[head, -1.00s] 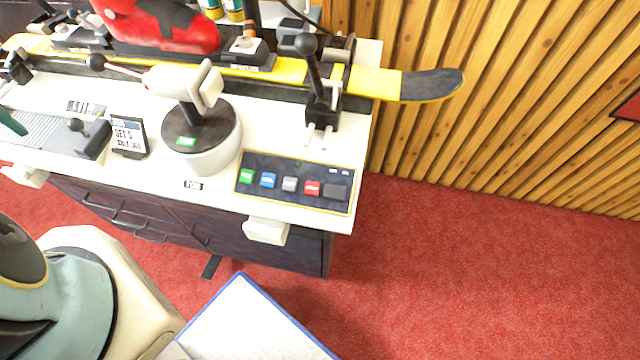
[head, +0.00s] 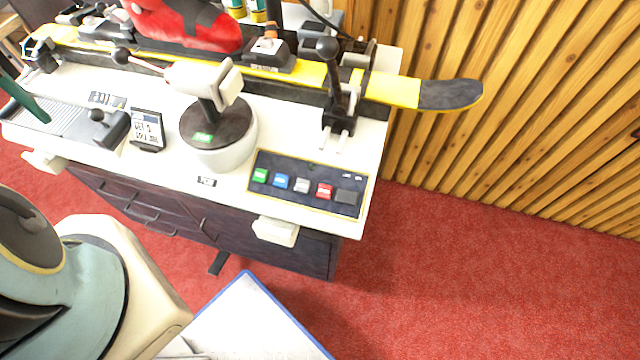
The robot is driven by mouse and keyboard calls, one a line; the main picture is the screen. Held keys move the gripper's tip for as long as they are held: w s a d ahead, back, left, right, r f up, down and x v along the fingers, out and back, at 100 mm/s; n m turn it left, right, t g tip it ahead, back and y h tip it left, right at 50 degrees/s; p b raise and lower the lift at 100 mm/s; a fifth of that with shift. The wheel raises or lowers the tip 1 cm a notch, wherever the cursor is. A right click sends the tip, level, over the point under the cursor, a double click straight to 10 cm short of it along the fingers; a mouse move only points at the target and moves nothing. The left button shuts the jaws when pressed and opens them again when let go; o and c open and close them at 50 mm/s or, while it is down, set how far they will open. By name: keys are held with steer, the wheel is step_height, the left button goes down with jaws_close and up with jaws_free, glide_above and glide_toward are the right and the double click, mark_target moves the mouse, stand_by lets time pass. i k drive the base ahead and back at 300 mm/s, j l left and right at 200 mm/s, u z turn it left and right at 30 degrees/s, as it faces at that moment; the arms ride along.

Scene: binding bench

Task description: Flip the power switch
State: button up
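A dark control panel (head: 308,183) with a yellow edge lies on the front right of the white bench top. It carries a row of coloured switches or buttons: green (head: 260,175), blue (head: 281,181), grey (head: 302,185), red (head: 324,191) and a dark one (head: 346,197) at the right end. Small pale labels sit above the right end, too small to read. I cannot tell which one is the power switch or what position each is in. My gripper is not in view.
The white bench (head: 225,186) holds a round-based device (head: 221,148), a black-knobbed lever (head: 336,85), a yellow ski (head: 393,90), a red boot (head: 185,22) and a small display (head: 147,129). A blue-edged white board (head: 250,318) is below. Red carpet (head: 480,270) is clear at right.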

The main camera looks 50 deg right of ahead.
mark_target(346, 197)
steer(key=j+z, duration=0.4)
steer(key=k+j+z, duration=0.15)
steer(key=j+z, duration=0.2)
